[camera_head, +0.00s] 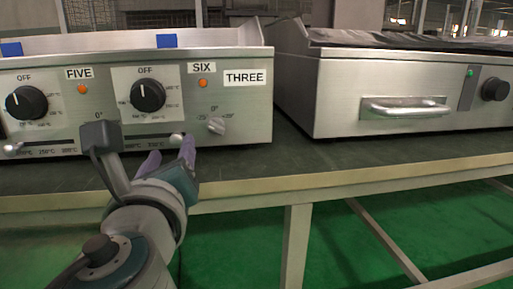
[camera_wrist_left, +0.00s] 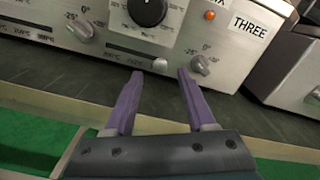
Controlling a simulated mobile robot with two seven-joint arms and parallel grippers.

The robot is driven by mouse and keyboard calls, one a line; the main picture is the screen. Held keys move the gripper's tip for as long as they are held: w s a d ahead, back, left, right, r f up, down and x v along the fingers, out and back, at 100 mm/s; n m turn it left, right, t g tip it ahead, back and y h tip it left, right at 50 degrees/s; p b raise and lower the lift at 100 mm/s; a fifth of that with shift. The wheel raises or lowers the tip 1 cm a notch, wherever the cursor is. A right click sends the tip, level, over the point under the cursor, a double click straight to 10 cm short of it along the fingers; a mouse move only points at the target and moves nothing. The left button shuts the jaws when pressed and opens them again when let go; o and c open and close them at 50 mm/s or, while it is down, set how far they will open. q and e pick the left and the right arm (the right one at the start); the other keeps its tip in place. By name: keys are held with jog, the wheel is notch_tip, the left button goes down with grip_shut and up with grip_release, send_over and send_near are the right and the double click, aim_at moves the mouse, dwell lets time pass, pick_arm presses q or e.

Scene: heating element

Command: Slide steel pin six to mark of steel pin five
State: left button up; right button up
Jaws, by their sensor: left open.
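Steel pin six (camera_head: 177,138) is a small round silver knob at the right end of the slot below the dial under the SIX label. It also shows in the left wrist view (camera_wrist_left: 160,64). Steel pin five (camera_head: 13,148) sits near the left end of its slot under the FIVE dial, at the left picture edge; its exact mark is too small to read. My left gripper (camera_head: 170,151) has purple fingers apart and empty. In the left wrist view its fingertips (camera_wrist_left: 160,74) lie just in front of pin six, one to each side. My right gripper is not in view.
Black dials (camera_head: 148,95) and small silver knobs (camera_head: 216,126) stick out of the steel front panel. A second steel unit with a bar handle (camera_head: 404,108) stands to the right. The bench's front edge (camera_head: 340,178) runs below; the dark bench top before the units is clear.

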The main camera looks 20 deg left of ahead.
aim_at(175, 141)
pick_arm(q)
jog(key=b+x, duration=0.1)
jog(key=x, duration=0.3)
jog(key=shift+w, duration=0.2)
grip_shut()
dwell(1.2)
